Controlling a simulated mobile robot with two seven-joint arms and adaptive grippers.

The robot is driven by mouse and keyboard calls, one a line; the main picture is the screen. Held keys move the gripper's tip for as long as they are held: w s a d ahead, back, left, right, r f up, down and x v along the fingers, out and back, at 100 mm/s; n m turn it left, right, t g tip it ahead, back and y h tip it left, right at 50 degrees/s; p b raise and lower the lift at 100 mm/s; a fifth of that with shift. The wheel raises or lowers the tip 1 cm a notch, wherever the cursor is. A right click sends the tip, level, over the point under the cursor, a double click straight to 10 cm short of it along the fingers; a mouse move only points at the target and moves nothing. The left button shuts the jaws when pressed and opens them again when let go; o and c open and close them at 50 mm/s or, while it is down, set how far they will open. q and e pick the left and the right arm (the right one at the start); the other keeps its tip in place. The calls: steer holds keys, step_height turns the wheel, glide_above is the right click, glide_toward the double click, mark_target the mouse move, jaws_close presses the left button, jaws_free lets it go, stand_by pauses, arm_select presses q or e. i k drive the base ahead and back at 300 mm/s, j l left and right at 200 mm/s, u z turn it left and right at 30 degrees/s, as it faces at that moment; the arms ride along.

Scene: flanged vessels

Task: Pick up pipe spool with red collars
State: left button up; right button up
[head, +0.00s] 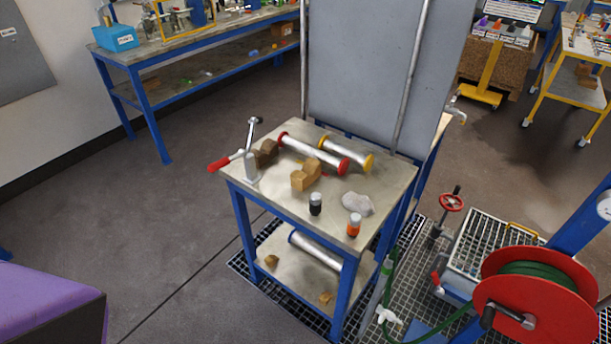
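The pipe spool with red collars (309,154) lies on the top of a blue-framed table (278,207). It is a pale metal tube with a red collar at each end, running from back left to front right. A similar spool with yellow collars (345,150) lies just behind it to the right. A tan block (305,176) sits in front of the red-collared spool, and a brown block (266,152) sits by its left end. Neither of my grippers is in view.
A lever clamp with a red handle (232,161) is at the table's left corner. Two small bottles, black (315,205) and orange (354,226), and a grey cloth (357,203) lie near the front. A tall grey panel (365,70) stands behind.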

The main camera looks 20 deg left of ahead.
mark_target(284, 139)
steer(key=i+j+z, duration=0.2)
steer(key=i, duration=0.3)
steer(key=i+j+z, duration=0.15)
steer(key=i+j, duration=0.3)
steer(key=k+j+u, duration=0.3)
steer(key=i+l+z, duration=0.35)
steer(key=k+j, duration=0.05)
steer(key=j, duration=0.05)
